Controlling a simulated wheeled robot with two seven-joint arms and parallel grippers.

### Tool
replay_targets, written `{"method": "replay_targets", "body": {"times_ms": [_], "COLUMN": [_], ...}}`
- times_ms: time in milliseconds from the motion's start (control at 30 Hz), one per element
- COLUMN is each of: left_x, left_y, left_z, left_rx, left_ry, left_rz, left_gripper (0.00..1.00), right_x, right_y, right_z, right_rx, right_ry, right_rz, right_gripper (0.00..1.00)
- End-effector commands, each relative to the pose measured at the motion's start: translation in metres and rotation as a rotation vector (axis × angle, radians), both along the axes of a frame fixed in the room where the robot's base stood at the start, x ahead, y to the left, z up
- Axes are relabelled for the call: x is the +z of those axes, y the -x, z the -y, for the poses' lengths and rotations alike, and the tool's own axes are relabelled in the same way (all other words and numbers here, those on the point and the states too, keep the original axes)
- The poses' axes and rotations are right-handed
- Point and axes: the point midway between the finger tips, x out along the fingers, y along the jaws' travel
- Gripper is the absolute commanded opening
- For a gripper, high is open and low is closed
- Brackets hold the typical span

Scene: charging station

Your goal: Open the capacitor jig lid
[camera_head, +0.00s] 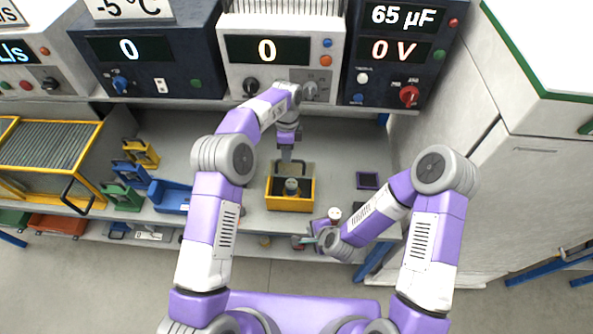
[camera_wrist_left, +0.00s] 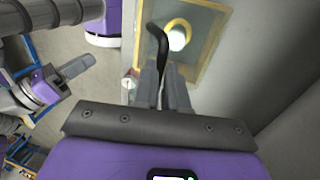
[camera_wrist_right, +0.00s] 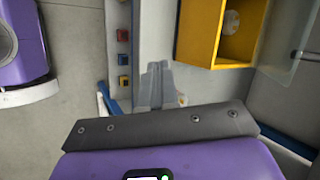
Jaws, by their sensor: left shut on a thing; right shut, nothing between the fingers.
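The capacitor jig is a yellow open-topped box (camera_head: 290,203) on the bench, with a cylindrical part (camera_head: 291,186) inside. Its see-through lid (camera_wrist_left: 207,50) stands tilted up at the box's back edge; it also shows beside the yellow box in the right wrist view (camera_wrist_right: 290,42). My left gripper (camera_head: 286,157) is above the back of the box. In the left wrist view its fingers (camera_wrist_left: 164,88) are shut on the lid's curved black handle (camera_wrist_left: 158,48). My right gripper (camera_head: 303,243) is in front of the box, shut and empty, apart from it; its fingers (camera_wrist_right: 156,85) are together.
Instrument panels (camera_head: 268,60) line the back of the bench. A yellow rack (camera_head: 45,160), green holders (camera_head: 122,190) and a blue tray (camera_head: 170,197) stand to the left. A small dark square item (camera_head: 367,180) lies right of the jig. A grey cabinet (camera_head: 520,190) stands at the right.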

Motion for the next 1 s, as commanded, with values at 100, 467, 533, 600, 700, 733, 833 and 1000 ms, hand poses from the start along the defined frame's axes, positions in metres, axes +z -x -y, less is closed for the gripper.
{"method": "replay_targets", "body": {"times_ms": [100, 467, 533, 600, 700, 733, 833, 1000], "left_x": [-0.012, -0.012, -0.012, -0.012, -0.012, -0.012, -0.012, -0.012], "left_y": [-0.005, -0.005, -0.005, -0.005, -0.005, -0.005, -0.005, -0.005], "left_z": [-0.005, -0.005, -0.005, -0.005, -0.005, -0.005, -0.005, -0.005], "left_rx": [0.008, 0.009, 0.009, 0.009, 0.009, 0.009, 0.009, 0.009], "left_ry": [-0.008, -0.008, -0.008, -0.008, -0.008, -0.008, -0.008, -0.008], "left_rz": [0.018, 0.018, 0.018, 0.018, 0.018, 0.018, 0.018, 0.018], "left_gripper": [0.0, 0.0, 0.0, 0.0, 0.0, 0.0, 0.0, 0.0], "right_x": [0.017, 0.083, 0.096, 0.109, 0.124, 0.128, 0.139, 0.147], "right_y": [-0.017, -0.049, -0.052, -0.053, -0.053, -0.053, -0.052, -0.053], "right_z": [-0.017, -0.049, -0.053, -0.056, -0.059, -0.06, -0.061, -0.061], "right_rx": [-0.224, -0.87, -0.978, -1.077, -1.194, -1.221, -1.294, -1.354], "right_ry": [-0.126, -0.623, -0.733, -0.84, -0.977, -1.012, -1.109, -1.193], "right_rz": [0.028, 0.093, 0.103, 0.112, 0.12, 0.122, 0.127, 0.132], "right_gripper": [0.0, 0.0, 0.0, 0.0, 0.0, 0.0, 0.0, 0.0]}}
